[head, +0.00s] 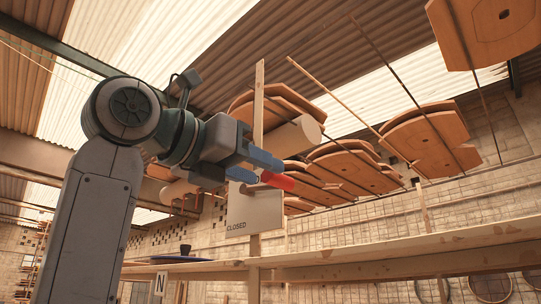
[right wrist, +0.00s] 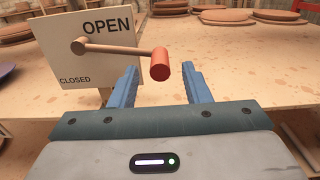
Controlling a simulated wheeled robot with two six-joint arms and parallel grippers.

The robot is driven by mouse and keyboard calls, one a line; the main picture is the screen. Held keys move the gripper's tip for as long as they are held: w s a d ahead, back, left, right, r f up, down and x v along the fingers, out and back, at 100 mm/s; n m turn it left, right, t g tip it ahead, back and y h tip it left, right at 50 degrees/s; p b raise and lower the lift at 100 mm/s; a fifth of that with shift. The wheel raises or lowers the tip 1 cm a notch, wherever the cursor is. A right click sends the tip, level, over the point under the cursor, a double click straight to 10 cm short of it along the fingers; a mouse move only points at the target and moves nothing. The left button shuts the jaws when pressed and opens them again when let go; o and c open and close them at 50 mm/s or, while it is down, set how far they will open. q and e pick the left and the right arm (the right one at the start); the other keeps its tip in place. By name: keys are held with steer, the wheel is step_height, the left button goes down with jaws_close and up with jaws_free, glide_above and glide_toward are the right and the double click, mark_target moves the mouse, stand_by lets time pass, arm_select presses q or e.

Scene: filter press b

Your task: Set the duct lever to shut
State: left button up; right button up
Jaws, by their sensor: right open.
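The duct lever is a wooden rod with a red grip (right wrist: 160,65). Its rod (right wrist: 112,49) runs from a round pivot on a pale sign plate (right wrist: 60,62) out to the right, nearly level. OPEN is printed above the rod, CLOSED at the plate's lower left. My right gripper (right wrist: 160,72) is open, its blue fingers either side of the red grip in the right wrist view; I cannot tell if they touch it. In the head view my right gripper (head: 268,171) is beside the red grip (head: 276,180), in front of the plate (head: 250,212). My left gripper is out of view.
A wooden post (head: 258,100) carries the plate above a wooden shelf (head: 400,255). A dark round lid-like thing (head: 182,256) sits on the shelf at left. Suspended wooden boards (head: 428,140) and a pale cylinder (head: 293,138) hang behind.

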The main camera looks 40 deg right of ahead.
steer(key=d, duration=0.2)
steer(key=d+p, duration=0.1)
steer(key=d, duration=0.1)
steer(key=shift+w+d+f, duration=0.1)
steer(key=shift+w, duration=0.1)
steer(key=shift+a, duration=0.3)
jaws_close()
